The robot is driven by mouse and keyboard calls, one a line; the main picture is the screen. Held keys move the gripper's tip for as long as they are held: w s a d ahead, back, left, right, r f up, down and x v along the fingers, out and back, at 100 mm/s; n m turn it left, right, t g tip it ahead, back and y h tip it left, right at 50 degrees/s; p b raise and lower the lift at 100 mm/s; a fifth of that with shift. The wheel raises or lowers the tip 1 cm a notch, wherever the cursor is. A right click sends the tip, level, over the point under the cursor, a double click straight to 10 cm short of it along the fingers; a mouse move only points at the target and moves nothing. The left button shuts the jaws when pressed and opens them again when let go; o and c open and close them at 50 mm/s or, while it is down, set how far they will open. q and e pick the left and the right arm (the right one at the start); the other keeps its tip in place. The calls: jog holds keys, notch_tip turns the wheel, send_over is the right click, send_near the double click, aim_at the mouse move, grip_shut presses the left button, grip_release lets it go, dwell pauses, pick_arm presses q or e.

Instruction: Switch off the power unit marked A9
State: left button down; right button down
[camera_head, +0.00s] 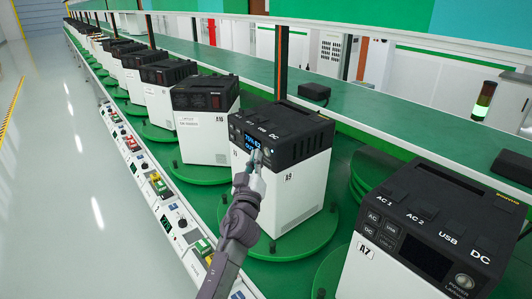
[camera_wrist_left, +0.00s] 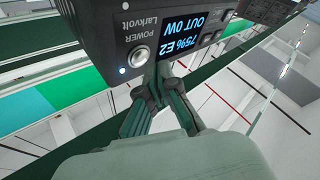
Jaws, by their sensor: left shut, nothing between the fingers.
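The power unit A9 (camera_head: 300,185) is a white box with a black top, standing on a green round turntable in the middle of the head view. Its label is small but seems to read A9. Its display is lit blue; in the left wrist view the display (camera_wrist_left: 190,38) reads 75% E2, OUT 0W. The round POWER button (camera_wrist_left: 139,53) has a small lit light beside it. My left gripper (camera_head: 256,160) is shut and empty, its fingertips at the front panel. In the left wrist view the fingertips (camera_wrist_left: 163,76) are beside the button; contact cannot be told.
A similar unit A7 (camera_head: 420,235) with a dark display stands at the near right. Another unit (camera_head: 205,120) and several more line up at the back left. A control strip (camera_head: 165,200) with small devices runs along the front edge. A green shelf (camera_head: 345,113) lies behind.

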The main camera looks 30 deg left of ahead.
pick_arm(q)
jog(key=shift+w, duration=0.1)
jog(key=shift+w+d+b, duration=0.2)
jog(key=shift+w+b, duration=0.1)
jog(key=shift+w+d, duration=0.1)
jog(key=shift+w, duration=0.2)
dwell(0.6)
jog(key=shift+s, duration=0.15)
dwell(0.3)
jog(key=shift+s+a, duration=0.25)
jog(key=shift+s, duration=0.35)
jog(key=s, duration=0.1)
jog(key=s+a+p, duration=0.1)
jog(key=s, duration=0.1)
jog(key=s+a, duration=0.1)
jog(key=shift+s, duration=0.3)
dwell(0.7)
